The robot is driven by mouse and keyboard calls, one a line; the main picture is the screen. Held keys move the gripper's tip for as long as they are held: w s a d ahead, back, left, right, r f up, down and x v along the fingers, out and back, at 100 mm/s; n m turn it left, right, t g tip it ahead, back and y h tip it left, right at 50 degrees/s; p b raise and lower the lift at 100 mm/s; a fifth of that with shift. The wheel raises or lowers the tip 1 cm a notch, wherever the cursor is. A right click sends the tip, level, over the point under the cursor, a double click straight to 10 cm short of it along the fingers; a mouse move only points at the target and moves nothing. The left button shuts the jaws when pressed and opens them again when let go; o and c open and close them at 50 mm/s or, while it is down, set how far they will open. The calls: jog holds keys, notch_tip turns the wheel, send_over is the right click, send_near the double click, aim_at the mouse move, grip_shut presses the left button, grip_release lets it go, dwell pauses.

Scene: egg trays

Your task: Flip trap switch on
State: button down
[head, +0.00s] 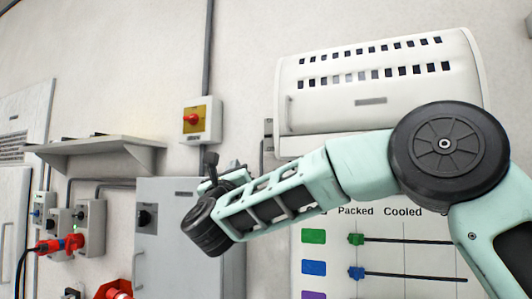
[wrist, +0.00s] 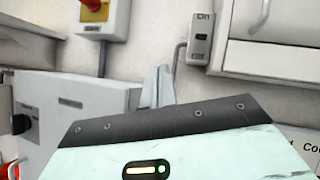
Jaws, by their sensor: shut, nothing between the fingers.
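A small grey switch box (wrist: 198,52) marked "On" at its top is on the wall in the wrist view, beside the white slotted wall unit (wrist: 268,62). In the head view the slotted unit (head: 380,85) hangs above my arm, with the switch box (head: 268,127) partly showing at its left edge. I cannot tell the switch's position. My gripper (wrist: 158,75) is shut and empty, its fingers together, below and left of the switch box in the wrist view. In the head view my gripper (head: 211,160) is mostly hidden behind my wrist. No contact with the switch shows.
A yellow box with a red knob (head: 191,119) is on the wall left of the switch. A grey cabinet (head: 160,225) stands below it, and a shelf (head: 100,145) is at left. A "Packed / Cooled" board (head: 430,255) hangs behind my arm.

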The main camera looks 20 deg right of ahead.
aim_at(269, 136)
jog(key=d+m+g+h, duration=0.1)
jog(key=m+h, duration=0.1)
jog(key=d+m+g+h, duration=0.1)
jog(key=d+m+h, duration=0.1)
jog(key=m, duration=0.1)
jog(key=d+m+g+h, duration=0.1)
jog(key=d+m+h, duration=0.1)
jog(key=m, duration=0.1)
jog(key=shift+s+r+h, duration=0.2)
jog(key=shift+r+h, duration=0.2)
jog(key=p+x, duration=0.5)
jog(key=x, duration=0.3)
jog(key=shift+w+d+r, duration=0.2)
jog(key=shift+w+r, duration=0.05)
jog(key=shift+w+d+r+p, duration=0.2)
jog(key=shift+w+d+p, duration=0.1)
jog(key=shift+w+p, duration=0.2)
jog(key=shift+s+a+r+g+y+b, duration=0.15)
jog(key=shift+g+y+b, duration=0.1)
jog(key=shift+g+b, duration=0.25)
jog(key=shift+s+r+g+y+b, duration=0.15)
jog(key=shift+g+y+b, duration=0.1)
jog(key=shift+g+b, duration=0.25)
